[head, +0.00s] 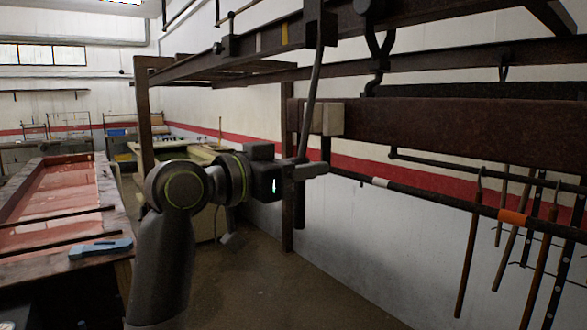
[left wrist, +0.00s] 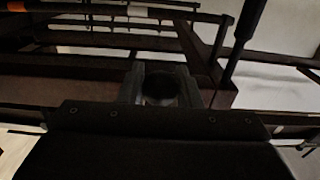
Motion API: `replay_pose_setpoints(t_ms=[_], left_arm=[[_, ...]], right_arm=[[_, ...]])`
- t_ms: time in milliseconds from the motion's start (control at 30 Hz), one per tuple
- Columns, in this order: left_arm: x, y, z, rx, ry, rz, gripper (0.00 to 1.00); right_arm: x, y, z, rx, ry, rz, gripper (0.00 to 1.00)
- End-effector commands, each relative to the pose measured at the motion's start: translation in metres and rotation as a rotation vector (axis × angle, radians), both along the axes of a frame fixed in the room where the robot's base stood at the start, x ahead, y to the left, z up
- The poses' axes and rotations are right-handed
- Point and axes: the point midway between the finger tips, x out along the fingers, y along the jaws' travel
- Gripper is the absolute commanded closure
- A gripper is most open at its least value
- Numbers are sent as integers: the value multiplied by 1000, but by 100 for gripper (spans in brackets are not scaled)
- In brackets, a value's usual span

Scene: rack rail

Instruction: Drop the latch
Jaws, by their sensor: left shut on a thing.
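My left gripper (head: 308,171) comes in from the left in the head view, with its fingers closed around a dark upright bar. The bar's thin upper part (head: 313,90) slants up to the overhead rail (head: 270,40), and a thicker dark length (head: 300,208) hangs below the fingers. I take this bar for the latch, though its pivot is hard to make out. In the left wrist view, the fingers (left wrist: 160,88) stand on both sides of a dark round end. The gripper hides the part of the bar it holds. My right gripper is not in view.
A brown beam (head: 450,130) with pale end blocks (head: 332,117) lies to the right, just above the gripper. A dark pipe (head: 430,196) carries hanging rods (head: 470,245). A bench (head: 70,205) with a blue tool (head: 100,248) stands at left. The floor between is clear.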

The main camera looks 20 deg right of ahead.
Motion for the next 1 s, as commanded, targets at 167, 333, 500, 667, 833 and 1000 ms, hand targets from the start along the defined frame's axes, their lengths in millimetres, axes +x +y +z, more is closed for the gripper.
replay_pose_setpoints(t_ms=[167, 333, 500, 667, 833, 1000], left_arm=[[3, -13, -1, 1, 3, -2, 82], [9, -29, -1, 1, 3, -2, 82], [12, -39, -3, 2, 2, -1, 82], [13, -41, -3, 1, 0, 0, 82], [13, -41, -3, 1, 0, 0, 62], [13, -41, -4, 1, 0, 0, 42]], right_arm=[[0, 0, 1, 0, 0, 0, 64], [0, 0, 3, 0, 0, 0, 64], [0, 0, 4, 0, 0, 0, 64], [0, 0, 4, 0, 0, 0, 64], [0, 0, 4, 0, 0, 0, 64], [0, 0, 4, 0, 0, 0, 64]])
